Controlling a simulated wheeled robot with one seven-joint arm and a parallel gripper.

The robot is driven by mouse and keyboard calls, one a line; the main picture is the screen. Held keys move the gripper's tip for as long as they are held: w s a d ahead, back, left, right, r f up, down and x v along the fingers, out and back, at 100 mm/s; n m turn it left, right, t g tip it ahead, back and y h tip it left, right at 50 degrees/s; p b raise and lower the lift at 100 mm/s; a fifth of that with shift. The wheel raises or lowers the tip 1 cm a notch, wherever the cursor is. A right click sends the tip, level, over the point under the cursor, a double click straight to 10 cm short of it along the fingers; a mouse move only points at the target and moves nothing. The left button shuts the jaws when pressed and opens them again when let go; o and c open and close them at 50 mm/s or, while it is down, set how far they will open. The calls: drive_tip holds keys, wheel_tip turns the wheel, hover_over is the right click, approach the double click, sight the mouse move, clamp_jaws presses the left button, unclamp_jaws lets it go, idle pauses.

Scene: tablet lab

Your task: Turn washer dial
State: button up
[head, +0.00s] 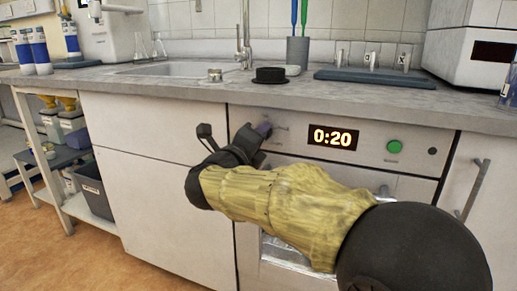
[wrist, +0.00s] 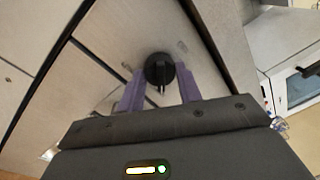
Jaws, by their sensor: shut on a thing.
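The washer dial (wrist: 159,68) is a round black knob on the pale front panel of the washer (head: 365,150). In the wrist view it sits between the two purple fingers of my gripper (wrist: 160,80), which are shut on it. In the head view my gripper (head: 262,131) is at the left part of the panel, and it hides the dial there. The lit display (head: 333,136) to its right reads 0:20. A green button (head: 394,147) is further right on the panel.
The worktop (head: 190,90) runs above the panel, with a sink (head: 180,69), a black round object (head: 270,75) and a dark tray (head: 375,78). A handle (head: 473,190) sticks out from the cabinet at right. An open shelf and floor are at left.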

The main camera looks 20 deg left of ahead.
drive_tip(key=shift+f+m+b, duration=0.1)
drive_tip(key=shift+m+b, duration=0.7)
drive_tip(key=shift+m, duration=0.4)
drive_tip(key=o, duration=1)
drive_tip(key=shift+s, duration=0.1)
drive_tip(key=s+p, duration=0.2)
drive_tip(key=s, duration=0.3)
drive_tip(key=s+a+p, duration=0.1)
drive_tip(key=s, duration=0.5)
drive_tip(key=s+a+p, duration=0.1)
drive_tip(key=s+p, duration=0.1)
drive_tip(key=s, duration=0.4)
drive_tip(key=shift+a+f+p, duration=0.2)
drive_tip(key=shift+f+p, duration=0.1)
drive_tip(key=shift+f, duration=0.05)
drive_tip(key=shift+w, duration=0.1)
